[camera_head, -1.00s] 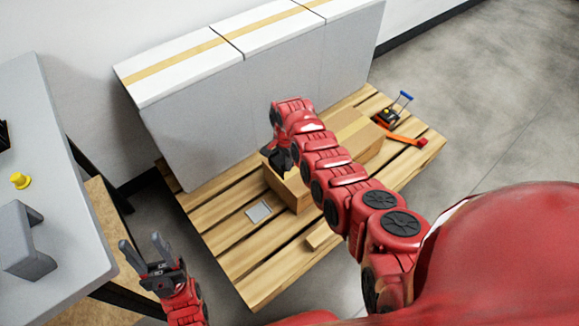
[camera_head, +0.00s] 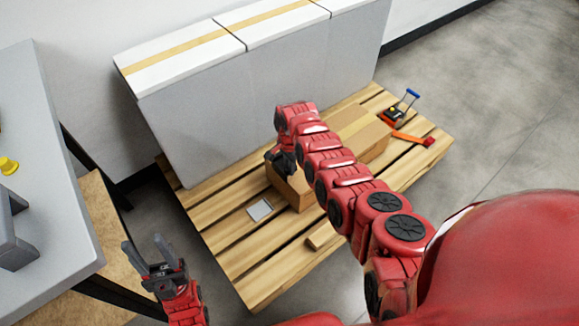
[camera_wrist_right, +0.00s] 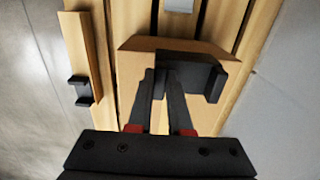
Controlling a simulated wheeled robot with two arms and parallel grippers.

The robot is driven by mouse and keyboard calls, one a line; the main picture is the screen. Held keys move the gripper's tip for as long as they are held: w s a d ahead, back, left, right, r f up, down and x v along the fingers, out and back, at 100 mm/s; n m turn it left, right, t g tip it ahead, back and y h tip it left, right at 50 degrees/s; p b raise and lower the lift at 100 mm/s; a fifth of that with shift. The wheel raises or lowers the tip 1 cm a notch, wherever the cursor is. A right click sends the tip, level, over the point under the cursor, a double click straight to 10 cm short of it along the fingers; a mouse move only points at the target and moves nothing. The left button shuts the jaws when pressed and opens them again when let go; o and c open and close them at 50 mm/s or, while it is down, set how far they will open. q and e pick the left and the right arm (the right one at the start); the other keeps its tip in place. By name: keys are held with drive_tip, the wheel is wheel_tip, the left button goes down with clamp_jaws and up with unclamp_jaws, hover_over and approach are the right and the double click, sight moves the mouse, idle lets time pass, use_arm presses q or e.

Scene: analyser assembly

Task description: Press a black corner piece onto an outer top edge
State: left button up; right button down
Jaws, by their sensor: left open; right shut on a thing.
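My right gripper (camera_wrist_right: 162,75) is shut on a black corner piece (camera_wrist_right: 205,75), an angled dark part that shows in the right wrist view. The gripper and piece are over the near left end of a brown cardboard box (camera_wrist_right: 130,70); I cannot tell whether the piece touches it. In the head view my right gripper (camera_head: 281,163) is at that end of the box (camera_head: 300,195). Tall grey-sided boxes with white tops (camera_head: 190,62) stand behind, their top edges bare. My left gripper (camera_head: 152,255) is open and empty at the lower left.
The boxes stand on a wooden pallet (camera_head: 225,237). A small grey plate (camera_head: 260,210) lies on it. An orange strap tool with a blue handle (camera_head: 400,108) is at the pallet's right. Another black part (camera_wrist_right: 82,90) lies by a wooden slat. A grey table (camera_head: 50,170) stands left.

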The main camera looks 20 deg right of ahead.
sight(289, 180)
drive_tip(key=shift+f, duration=0.15)
idle(0.4)
drive_tip(key=shift+f+b, duration=1.75)
drive_tip(key=shift+f, duration=0.1)
drive_tip(key=shift+f+b, duration=0.35)
drive_tip(key=shift+f, duration=0.05)
idle(0.4)
drive_tip(key=c, duration=0.8)
unclamp_jaws()
drive_tip(key=shift+o, duration=0.2)
